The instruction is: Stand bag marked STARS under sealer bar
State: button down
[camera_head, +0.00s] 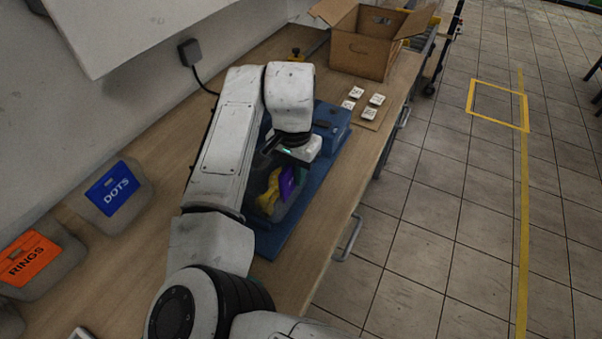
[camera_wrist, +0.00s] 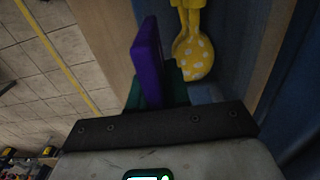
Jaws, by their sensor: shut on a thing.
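A clear bag with yellow contents (camera_head: 267,195) and a purple tag (camera_head: 287,183) hangs just below my gripper (camera_head: 282,150) in the head view. My gripper is shut on the bag's top. No STARS lettering is readable.
Bags with a blue DOTS tag (camera_head: 112,188) and an orange RINGS tag (camera_head: 30,258) sit on the left of the bench (camera_head: 145,245). Several white labelled tiles (camera_head: 368,113) and an open cardboard box (camera_head: 365,52) lie beyond the sealer. Open floor is on the right.

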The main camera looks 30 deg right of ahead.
jog(key=shift+w+a, duration=0.1)
jog(key=c, duration=1)
grip_release()
jog(key=r+p, duration=0.2)
jog(key=s+d+r+p, duration=0.1)
jog(key=r+p, duration=0.1)
jog(key=p, duration=0.1)
jog(key=s+r+p, duration=0.1)
jog(key=r+p, duration=0.1)
jog(key=r, duration=0.1)
jog(key=shift+s+d, duration=0.2)
jog(key=shift+d, duration=0.2)
